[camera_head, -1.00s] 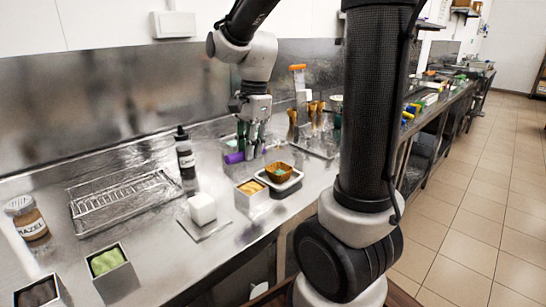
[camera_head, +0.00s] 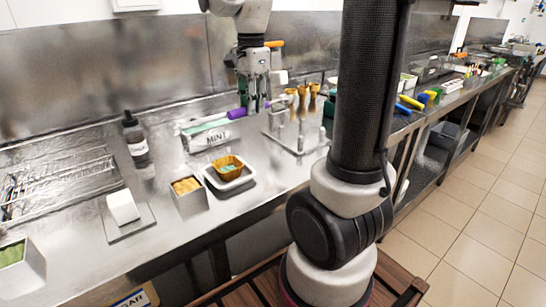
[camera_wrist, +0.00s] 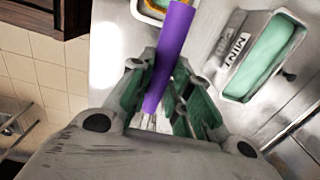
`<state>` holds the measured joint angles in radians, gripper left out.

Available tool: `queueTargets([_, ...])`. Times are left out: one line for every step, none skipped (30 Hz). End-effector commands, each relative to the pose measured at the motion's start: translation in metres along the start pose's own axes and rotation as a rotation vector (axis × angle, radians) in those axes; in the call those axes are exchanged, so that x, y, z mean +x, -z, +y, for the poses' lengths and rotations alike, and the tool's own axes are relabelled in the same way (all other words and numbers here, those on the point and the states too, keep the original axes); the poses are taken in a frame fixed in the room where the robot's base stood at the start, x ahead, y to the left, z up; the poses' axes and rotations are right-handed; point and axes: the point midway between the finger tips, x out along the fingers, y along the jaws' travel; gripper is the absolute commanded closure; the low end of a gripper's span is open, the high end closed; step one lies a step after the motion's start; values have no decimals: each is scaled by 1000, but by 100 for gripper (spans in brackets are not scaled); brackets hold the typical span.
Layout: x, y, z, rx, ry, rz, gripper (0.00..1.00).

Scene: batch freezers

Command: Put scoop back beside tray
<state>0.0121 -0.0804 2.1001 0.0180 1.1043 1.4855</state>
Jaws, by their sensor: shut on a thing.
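My gripper (camera_head: 257,106) is over the back of the steel counter, just right of the tray labelled MINT (camera_head: 208,138). It is shut on the scoop, whose purple handle (camera_head: 237,113) sticks out to the left. In the wrist view the purple handle (camera_wrist: 172,40) lies between the green-padded fingers of my gripper (camera_wrist: 160,88). The scoop's head is hard to make out.
A metal stand (camera_head: 300,145) and several golden utensils (camera_head: 302,98) are close right of my gripper. A dark bottle (camera_head: 134,140) stands left. Bare counter lies between them.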

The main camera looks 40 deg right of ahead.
Motion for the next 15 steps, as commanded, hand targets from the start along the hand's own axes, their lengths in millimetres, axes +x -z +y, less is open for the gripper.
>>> queueTargets([0, 1, 0, 6, -2, 3, 100])
queueTargets([1, 1, 0, 9, -4, 5, 100])
queueTargets([5, 2, 1, 18, -8, 7, 100])
queueTargets([9, 2, 2, 25, -10, 8, 100])
queueTargets([15, 2, 2, 28, -13, 7, 100])
queueTargets([24, 2, 3, 31, -14, 7, 100])
queueTargets([30, 2, 3, 32, -14, 7, 100])
queueTargets([36, 2, 3, 32, -14, 7, 100])
queueTargets([43, 2, 3, 32, -12, 7, 100])
queueTargets([48, 2, 3, 31, -13, 7, 100])
queueTargets([53, 2, 3, 31, -12, 7, 100])
queueTargets([57, 2, 3, 31, -11, 7, 100])
queueTargets([59, 2, 3, 31, -10, 7, 100])
queueTargets([62, 3, 2, 31, -9, 7, 100])
queueTargets([67, 3, 3, 31, -11, 7, 100])
